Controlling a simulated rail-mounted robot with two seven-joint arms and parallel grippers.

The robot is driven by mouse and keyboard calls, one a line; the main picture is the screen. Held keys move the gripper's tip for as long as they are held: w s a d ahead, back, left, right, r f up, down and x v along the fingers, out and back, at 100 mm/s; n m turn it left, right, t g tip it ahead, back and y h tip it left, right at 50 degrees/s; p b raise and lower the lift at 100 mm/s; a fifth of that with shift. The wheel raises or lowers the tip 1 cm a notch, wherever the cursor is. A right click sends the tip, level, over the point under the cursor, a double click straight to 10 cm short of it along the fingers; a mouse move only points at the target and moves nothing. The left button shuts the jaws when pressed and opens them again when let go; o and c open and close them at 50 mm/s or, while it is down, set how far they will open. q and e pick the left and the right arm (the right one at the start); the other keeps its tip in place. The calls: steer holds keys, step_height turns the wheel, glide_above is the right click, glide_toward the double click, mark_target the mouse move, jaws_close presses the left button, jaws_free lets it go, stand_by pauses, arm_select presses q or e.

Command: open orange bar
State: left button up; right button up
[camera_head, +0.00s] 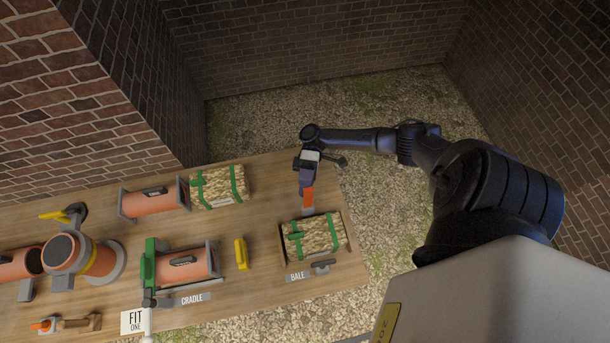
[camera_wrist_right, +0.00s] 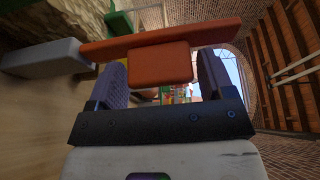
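The orange bar (camera_wrist_right: 215,34) runs across the right wrist view, with a grey block at its left end and an orange block (camera_wrist_right: 160,65) below it. In the head view the orange bar (camera_head: 308,199) shows at the far edge of the bale's tray (camera_head: 343,258). My right gripper (camera_head: 306,184) is right at the bar, above this edge. Its two purple fingers stand apart on either side of the orange block, with narrow gaps showing, so it looks open around it. Contact is hard to tell. My left gripper is not in view.
A strapped bale (camera_head: 314,236) lies in the tray. On the wooden table (camera_head: 262,192) are another bale (camera_head: 219,187), clay pipes (camera_head: 153,201), a green clamp (camera_head: 149,266) at the cradle and a yellow handle (camera_head: 241,253). Gravel lies beyond the table.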

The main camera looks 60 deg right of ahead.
steer(key=shift+o, duration=1.2)
steer(key=b+v, duration=0.8)
steer(key=v, duration=0.5)
steer(key=shift+d, duration=0.4)
steer(key=shift+w, duration=0.15)
